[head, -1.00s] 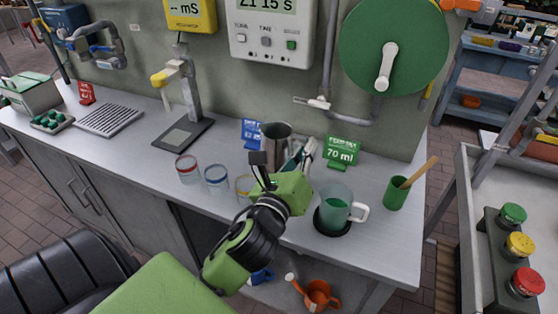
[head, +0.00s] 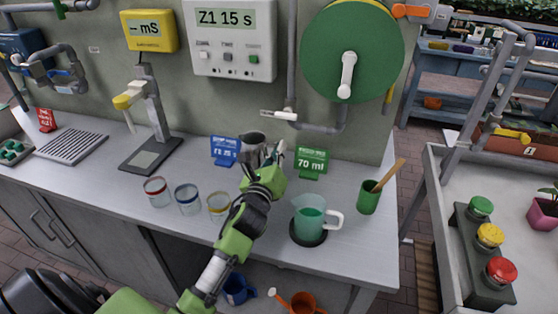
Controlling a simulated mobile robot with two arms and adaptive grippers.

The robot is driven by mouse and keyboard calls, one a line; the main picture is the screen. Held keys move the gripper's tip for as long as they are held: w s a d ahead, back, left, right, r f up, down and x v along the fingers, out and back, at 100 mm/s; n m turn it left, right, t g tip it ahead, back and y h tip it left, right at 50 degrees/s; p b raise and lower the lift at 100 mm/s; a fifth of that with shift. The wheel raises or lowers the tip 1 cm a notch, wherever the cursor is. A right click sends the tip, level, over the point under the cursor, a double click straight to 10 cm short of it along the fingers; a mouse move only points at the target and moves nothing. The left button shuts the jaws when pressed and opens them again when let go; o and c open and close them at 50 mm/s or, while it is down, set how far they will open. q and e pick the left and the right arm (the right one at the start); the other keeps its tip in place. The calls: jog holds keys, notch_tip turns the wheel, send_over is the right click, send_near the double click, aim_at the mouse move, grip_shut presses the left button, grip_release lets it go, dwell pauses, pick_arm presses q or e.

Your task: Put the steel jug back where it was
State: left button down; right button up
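The steel jug (head: 252,141) shows in the head view at the back of the grey bench, between the blue card (head: 225,150) and the green "70 ml" card (head: 311,163). My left gripper (head: 263,160) reaches in from the front, with its fingers close together at the jug. It appears shut on the jug, whose lower part is hidden behind the gripper. Whether the jug's base touches the bench is hidden. My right gripper is out of view.
Several glass jars, including a red-rimmed one (head: 157,192), stand left of my arm. A glass beaker of green liquid (head: 312,218) stands on a black pad (head: 308,238) to the right. A green cup (head: 368,197) stands near the bench's right end.

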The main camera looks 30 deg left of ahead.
pick_arm(q)
jog(key=shift+w+f, duration=0.15)
jog(key=shift+f, duration=0.05)
jog(key=f, duration=0.3)
jog(key=shift+w+a, duration=0.15)
jog(key=shift+w, duration=0.05)
jog(key=shift+f, duration=0.2)
jog(key=shift+f, duration=0.2)
jog(key=c, duration=2.3)
grip_release()
jog(key=shift+r, duration=0.1)
